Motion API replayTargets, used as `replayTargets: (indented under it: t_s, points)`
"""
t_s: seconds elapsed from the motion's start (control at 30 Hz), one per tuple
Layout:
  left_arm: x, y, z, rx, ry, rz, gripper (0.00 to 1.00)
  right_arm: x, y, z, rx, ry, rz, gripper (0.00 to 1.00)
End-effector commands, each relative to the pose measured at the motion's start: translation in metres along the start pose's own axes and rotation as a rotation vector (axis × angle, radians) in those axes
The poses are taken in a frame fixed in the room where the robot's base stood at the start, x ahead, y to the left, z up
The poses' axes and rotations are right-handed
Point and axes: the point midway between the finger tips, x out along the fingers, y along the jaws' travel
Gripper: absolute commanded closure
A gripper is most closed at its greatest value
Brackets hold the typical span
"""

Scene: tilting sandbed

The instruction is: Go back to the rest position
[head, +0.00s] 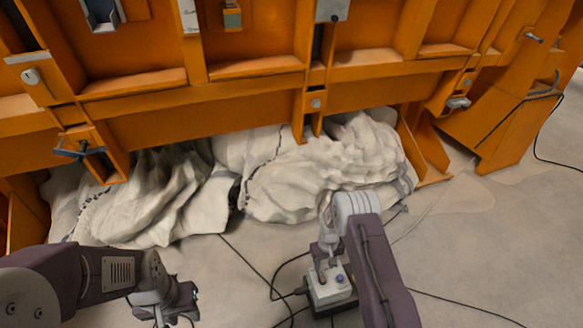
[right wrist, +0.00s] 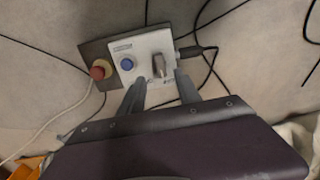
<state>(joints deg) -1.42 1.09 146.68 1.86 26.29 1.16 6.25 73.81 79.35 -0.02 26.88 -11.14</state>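My right gripper (head: 322,268) hangs over a small control box (head: 331,291) on the floor in the head view.
A large orange steel frame (head: 205,130) crosses the back. Crumpled whitish sheeting (head: 300,175) bulges out beneath it. Black cables (head: 262,280) run over the concrete floor around the box. Open floor (head: 470,255) lies to the right.

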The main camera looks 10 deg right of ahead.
Motion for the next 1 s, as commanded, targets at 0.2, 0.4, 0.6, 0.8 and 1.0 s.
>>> replayTargets:
  t_s: [0.2,0.4,0.6,0.8,1.0]
  points:
    - [0.0,0.0,0.0,0.0,0.0,0.0,0.64,-0.042,-0.002,-0.037,-0.018,0.092,0.017,0.6]
    - [0.0,0.0,0.0,0.0,0.0,0.0,0.64,-0.171,-0.019,-0.06,-0.057,0.248,0.039,0.6]
    - [0.0,0.0,0.0,0.0,0.0,0.0,0.64,-0.258,-0.044,-0.005,-0.054,0.302,0.031,0.6]
    - [0.0,0.0,0.0,0.0,0.0,0.0,0.64,-0.286,-0.063,0.087,-0.016,0.278,0.011,0.6]
    - [0.0,0.0,0.0,0.0,0.0,0.0,0.64,-0.257,-0.072,0.187,0.066,0.121,-0.01,0.6]
